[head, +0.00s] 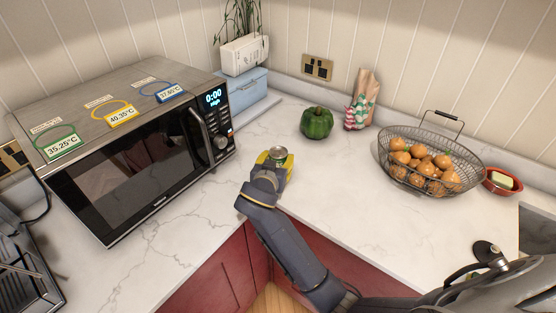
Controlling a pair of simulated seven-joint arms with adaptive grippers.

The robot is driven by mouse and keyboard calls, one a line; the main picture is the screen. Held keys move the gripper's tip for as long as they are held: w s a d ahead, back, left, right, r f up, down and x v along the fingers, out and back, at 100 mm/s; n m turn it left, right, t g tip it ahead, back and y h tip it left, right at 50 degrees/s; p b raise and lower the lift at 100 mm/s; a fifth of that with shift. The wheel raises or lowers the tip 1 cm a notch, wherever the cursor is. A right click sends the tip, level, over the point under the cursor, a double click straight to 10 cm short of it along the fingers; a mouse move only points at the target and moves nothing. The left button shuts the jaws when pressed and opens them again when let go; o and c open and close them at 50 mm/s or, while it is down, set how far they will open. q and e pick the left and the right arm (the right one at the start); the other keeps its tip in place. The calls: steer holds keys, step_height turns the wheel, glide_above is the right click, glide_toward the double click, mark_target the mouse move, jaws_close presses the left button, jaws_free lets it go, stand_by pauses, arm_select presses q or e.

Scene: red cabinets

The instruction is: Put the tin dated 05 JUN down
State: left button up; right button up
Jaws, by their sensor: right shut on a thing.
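A small tin (278,153) with a grey metal lid shows at the middle of the head view, near the inner corner of the counter. My right gripper (274,161) is shut on it, with yellow parts of the gripper around its sides. No date can be read on the tin, and its lower part is hidden by the gripper. I cannot tell whether its base touches the counter. My left gripper is not in view.
A microwave (150,150) stands left, with green, yellow and blue rings and temperature labels on top.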

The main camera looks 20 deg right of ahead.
steer(key=o, duration=1.3)
steer(key=shift+r, duration=0.2)
steer(key=v, duration=0.6)
steer(key=shift+s+a, duration=0.15)
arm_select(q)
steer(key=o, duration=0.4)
arm_select(e)
steer(key=shift+s+a+r, duration=0.1)
steer(key=shift+s+a, duration=0.1)
steer(key=shift+s, duration=0.15)
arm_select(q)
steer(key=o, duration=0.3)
arm_select(e)
steer(key=shift+s, duration=0.1)
